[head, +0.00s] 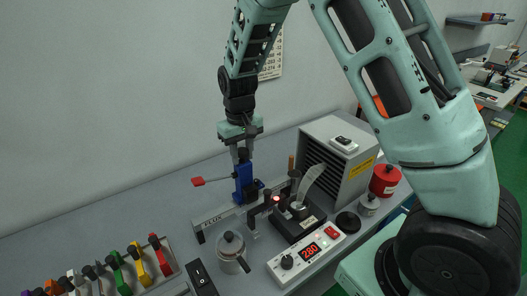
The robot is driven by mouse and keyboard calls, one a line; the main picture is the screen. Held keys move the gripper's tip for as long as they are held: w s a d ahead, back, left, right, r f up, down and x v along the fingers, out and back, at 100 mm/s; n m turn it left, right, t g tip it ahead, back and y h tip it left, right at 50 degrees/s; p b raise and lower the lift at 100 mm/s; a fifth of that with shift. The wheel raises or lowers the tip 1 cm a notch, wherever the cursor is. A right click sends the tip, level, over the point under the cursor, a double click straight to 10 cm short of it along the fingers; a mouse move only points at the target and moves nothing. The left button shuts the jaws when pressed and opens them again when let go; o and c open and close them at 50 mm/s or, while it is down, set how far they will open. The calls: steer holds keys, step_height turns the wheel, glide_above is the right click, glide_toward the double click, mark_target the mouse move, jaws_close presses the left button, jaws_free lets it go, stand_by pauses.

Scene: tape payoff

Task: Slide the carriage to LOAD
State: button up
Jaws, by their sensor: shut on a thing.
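The blue carriage (243,186) stands upright on a grey rail (226,213) that runs from lower left to upper right. A lever with a red grip (198,181) sticks out to the left of the carriage. My gripper (242,162) points down from above and is shut on the top of the blue carriage. The fingertips are small in the picture and the exact contact is hard to see. The rail's near left end reads "FLUX"; I cannot make out a LOAD mark. The carriage sits around the middle of the rail.
Behind is a grey vented box (335,150). In front are a metal pot (231,250), a controller (306,255) showing 280, and several coloured-handled tools at left.

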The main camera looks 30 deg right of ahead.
steer(key=o, duration=0.8)
steer(key=shift+o, duration=0.2)
steer(key=shift+r, duration=0.15)
steer(key=shift+r+p, duration=2.75)
steer(key=shift+r, duration=0.65)
